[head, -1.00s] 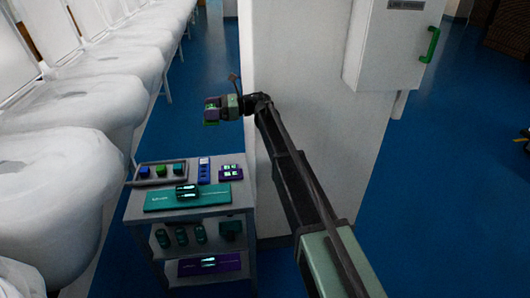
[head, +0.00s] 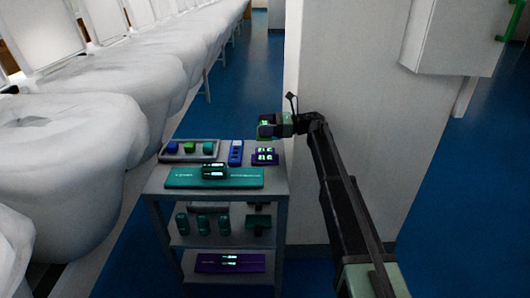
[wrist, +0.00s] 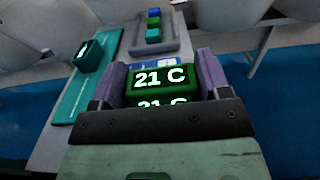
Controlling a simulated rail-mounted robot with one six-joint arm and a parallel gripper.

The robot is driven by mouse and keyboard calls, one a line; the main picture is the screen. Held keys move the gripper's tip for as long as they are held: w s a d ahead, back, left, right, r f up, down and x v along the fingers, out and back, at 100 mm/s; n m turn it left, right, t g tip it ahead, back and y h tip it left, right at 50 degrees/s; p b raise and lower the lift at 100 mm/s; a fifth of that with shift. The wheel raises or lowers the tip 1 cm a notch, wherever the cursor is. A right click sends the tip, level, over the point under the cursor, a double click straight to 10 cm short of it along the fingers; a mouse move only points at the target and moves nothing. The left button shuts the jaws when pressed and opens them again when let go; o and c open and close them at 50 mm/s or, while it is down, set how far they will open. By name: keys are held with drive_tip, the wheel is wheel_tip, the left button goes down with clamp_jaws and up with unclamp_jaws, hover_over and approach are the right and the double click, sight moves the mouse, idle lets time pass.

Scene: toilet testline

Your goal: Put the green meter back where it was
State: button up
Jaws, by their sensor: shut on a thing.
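My gripper (head: 266,130) is above the far right corner of the grey cart in the head view. It is shut on the green meter (wrist: 160,82), whose lit face reads "21 C" in the wrist view. The meter sits between two purple fingers and is clear of the cart top. In the head view it is small and partly hidden by the gripper. Just below it on the cart is a purple piece (head: 265,157) with lit green displays; the wrist view does not show it clearly.
The cart top (head: 283,181) holds a grey tray (head: 216,157) of small coloured cubes, a blue device (head: 236,153) and a teal mat (head: 185,179) bearing a dark lit meter (head: 214,171). A white wall (head: 350,110) stands close right. White toilets (head: 65,130) line the left.

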sight(265, 138)
wheel_tip(265, 138, down, 4)
drive_tip(key=b, duration=0.4)
drive_tip(key=shift+f, duration=0.25)
drive_tip(key=shift+r, duration=0.25)
drive_tip(key=shift+f+b, duration=0.5)
drive_tip(key=shift+f, duration=0.05)
drive_tip(key=shift+s, duration=0.1)
drive_tip(key=o, duration=1.1)
drive_tip(key=shift+s, duration=0.15)
drive_tip(key=shift+c, duration=0.2)
